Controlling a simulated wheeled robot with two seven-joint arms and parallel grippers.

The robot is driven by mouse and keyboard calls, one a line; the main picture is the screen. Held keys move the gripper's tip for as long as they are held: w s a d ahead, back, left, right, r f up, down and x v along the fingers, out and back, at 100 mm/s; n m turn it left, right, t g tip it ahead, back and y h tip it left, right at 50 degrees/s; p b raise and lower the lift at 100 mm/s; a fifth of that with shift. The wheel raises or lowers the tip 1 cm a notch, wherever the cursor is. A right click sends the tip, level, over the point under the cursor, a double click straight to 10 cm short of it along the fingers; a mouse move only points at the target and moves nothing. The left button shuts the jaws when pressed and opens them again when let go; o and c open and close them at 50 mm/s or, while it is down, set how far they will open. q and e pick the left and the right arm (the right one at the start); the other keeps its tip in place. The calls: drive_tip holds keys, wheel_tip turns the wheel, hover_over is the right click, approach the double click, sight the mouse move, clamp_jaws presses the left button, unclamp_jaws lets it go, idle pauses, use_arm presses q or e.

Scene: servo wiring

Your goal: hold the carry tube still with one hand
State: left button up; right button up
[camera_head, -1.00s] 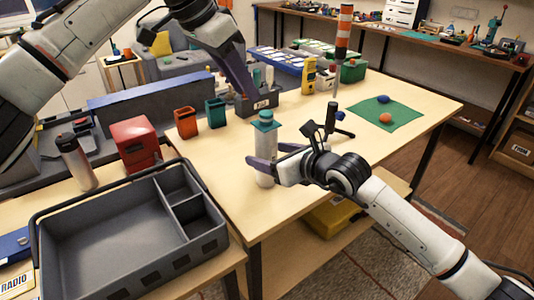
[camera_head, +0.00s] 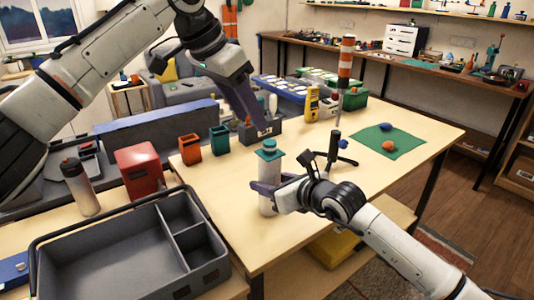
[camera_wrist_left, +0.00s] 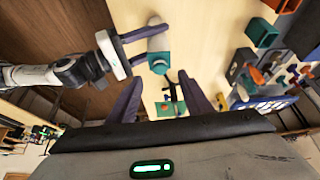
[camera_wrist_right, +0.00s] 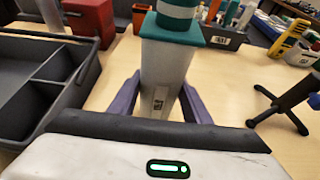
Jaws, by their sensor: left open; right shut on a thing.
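The carry tube, a white tube (camera_head: 268,176) with a teal cap (camera_head: 268,151), stands upright on the table near its front left. My right gripper (camera_head: 267,192) is shut around the tube's body from the right. In the right wrist view the tube (camera_wrist_right: 166,72) stands between the two purple fingers (camera_wrist_right: 160,92). My left gripper (camera_head: 255,120) is raised over the table, overlapping the dark bin behind the tube in the head view. In the left wrist view its fingers (camera_wrist_left: 160,84) are apart and empty, with the teal cap (camera_wrist_left: 160,63) beyond them.
A grey divided tray (camera_head: 112,250) lies at the front left. A red box (camera_head: 138,168), orange cup (camera_head: 190,150), teal cup (camera_head: 220,140) and dark bin (camera_head: 273,127) stand behind. A black stand (camera_head: 333,155) is right of the tube. A green mat (camera_head: 385,143) holds two balls.

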sight(269, 142)
use_arm(q)
drive_tip(key=s+d+r+n+y, duration=0.2)
drive_tip(key=d+r+n+y, duration=0.15)
drive_tip(key=n, duration=0.35)
drive_tip(key=shift+t+h, duration=0.25)
drive_tip(key=shift+t, duration=0.25)
drive_tip(key=x, duration=1.1)
drive_tip(key=shift+w+a+f, duration=0.2)
drive_tip(key=shift+w+f, duration=0.1)
clamp_jaws()
